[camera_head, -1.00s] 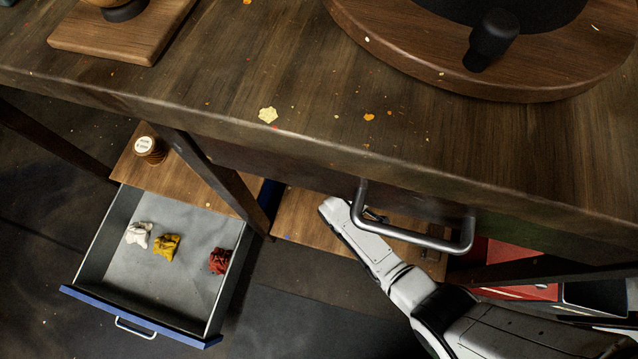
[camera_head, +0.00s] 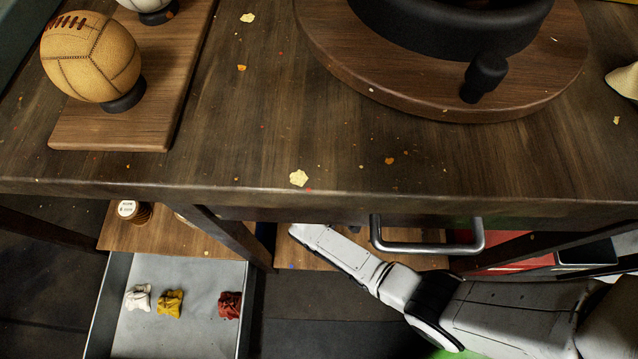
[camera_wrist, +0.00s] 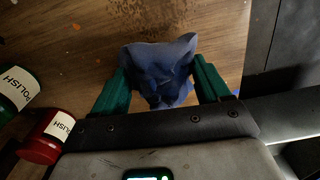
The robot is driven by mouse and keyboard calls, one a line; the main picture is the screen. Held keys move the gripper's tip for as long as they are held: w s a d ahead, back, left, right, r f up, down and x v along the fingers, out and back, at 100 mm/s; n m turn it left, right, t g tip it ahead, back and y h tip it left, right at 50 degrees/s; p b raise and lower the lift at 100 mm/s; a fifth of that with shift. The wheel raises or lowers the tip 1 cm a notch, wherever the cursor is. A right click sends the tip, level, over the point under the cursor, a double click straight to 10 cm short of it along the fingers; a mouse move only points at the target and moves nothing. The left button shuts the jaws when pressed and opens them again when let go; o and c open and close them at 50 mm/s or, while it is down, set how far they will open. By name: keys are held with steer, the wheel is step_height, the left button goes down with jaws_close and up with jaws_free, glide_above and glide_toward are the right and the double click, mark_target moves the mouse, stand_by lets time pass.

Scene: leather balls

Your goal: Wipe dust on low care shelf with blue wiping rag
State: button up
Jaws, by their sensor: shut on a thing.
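My gripper (camera_wrist: 161,66) is shut on the blue wiping rag (camera_wrist: 162,78), which bulges crumpled between the two green fingers in the wrist view. Beyond the rag, the wooden low care shelf (camera_wrist: 85,45) carries a patch of brown speckled dust (camera_wrist: 165,14) near the top of the picture. I cannot tell whether the rag touches the wood. In the head view, my white arm reaches under the workbench to the low shelf (camera_head: 292,254); the fingers and the rag are hidden there.
A green polish bottle (camera_wrist: 14,92) and a red one (camera_wrist: 42,140) are at the wrist view's left. The workbench top (camera_head: 300,120) overhangs the shelf, with a metal handle (camera_head: 430,247) near my arm. An open drawer (camera_head: 185,335) holds white, yellow and red rags.

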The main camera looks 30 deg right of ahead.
steer(key=shift+r+p, duration=2.6)
steer(key=shift+r, duration=0.35)
steer(key=shift+f, duration=0.1)
